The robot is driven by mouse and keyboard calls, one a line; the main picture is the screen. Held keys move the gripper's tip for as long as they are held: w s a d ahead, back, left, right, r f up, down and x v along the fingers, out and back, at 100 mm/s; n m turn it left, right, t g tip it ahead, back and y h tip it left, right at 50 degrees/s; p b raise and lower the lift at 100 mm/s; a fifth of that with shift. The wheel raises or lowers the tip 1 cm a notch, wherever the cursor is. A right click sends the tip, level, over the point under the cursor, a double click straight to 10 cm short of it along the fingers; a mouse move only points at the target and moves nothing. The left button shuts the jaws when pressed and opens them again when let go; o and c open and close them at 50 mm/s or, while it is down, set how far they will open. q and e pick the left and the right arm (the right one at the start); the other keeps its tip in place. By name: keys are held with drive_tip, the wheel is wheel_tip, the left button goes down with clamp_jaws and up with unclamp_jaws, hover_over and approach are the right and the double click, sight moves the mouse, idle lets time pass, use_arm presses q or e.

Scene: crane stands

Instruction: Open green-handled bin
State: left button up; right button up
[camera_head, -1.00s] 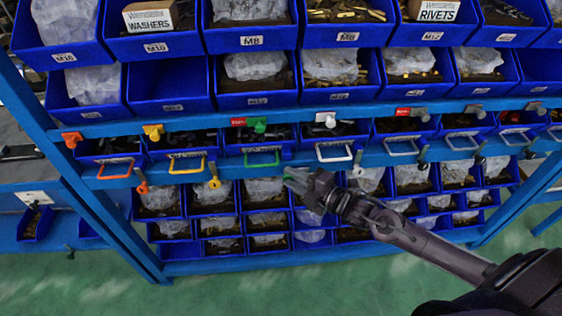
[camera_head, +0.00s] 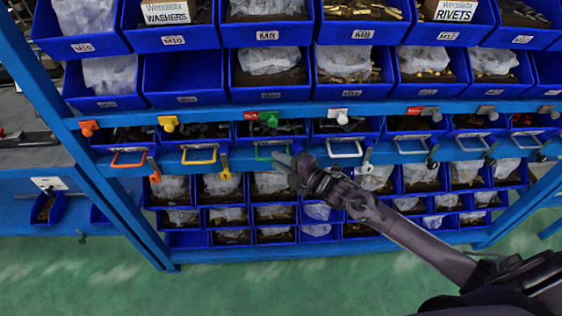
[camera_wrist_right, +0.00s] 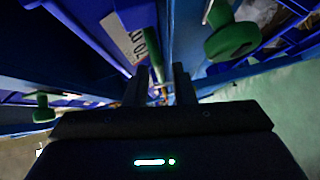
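The green-handled bin (camera_head: 285,130) is in the drawer row at the middle of the blue rack, and it looks closed. Its green handle (camera_head: 262,153) hangs on the front, with a green knob (camera_head: 268,118) above. My right gripper (camera_head: 286,163) is at the handle's lower right and hides part of it. In the right wrist view, my right gripper's fingers (camera_wrist_right: 158,88) are apart, with a green bar (camera_wrist_right: 154,58), apparently the handle, between them. I cannot tell whether they touch it. A large green knob (camera_wrist_right: 232,40) is at upper right there. My left gripper is not in view.
The yellow handle (camera_head: 200,155) is to the left and the white handle (camera_head: 345,149) to the right. Small bins (camera_head: 275,213) fill the rows below, behind my gripper. Larger open bins (camera_head: 270,80) are above. Green floor (camera_head: 300,275) is clear in front.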

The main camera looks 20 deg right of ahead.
clamp_jaws()
drive_tip(key=s+a+p, duration=0.2)
drive_tip(key=s+p, duration=0.1)
drive_tip(key=s, duration=0.6)
drive_tip(key=s+a+p, duration=0.3)
drive_tip(key=s+p, duration=0.1)
drive_tip(key=s, duration=0.5)
drive_tip(key=shift+s+a, duration=0.15)
drive_tip(key=shift+s, duration=0.05)
drive_tip(key=shift+o, duration=1.1)
unclamp_jaws()
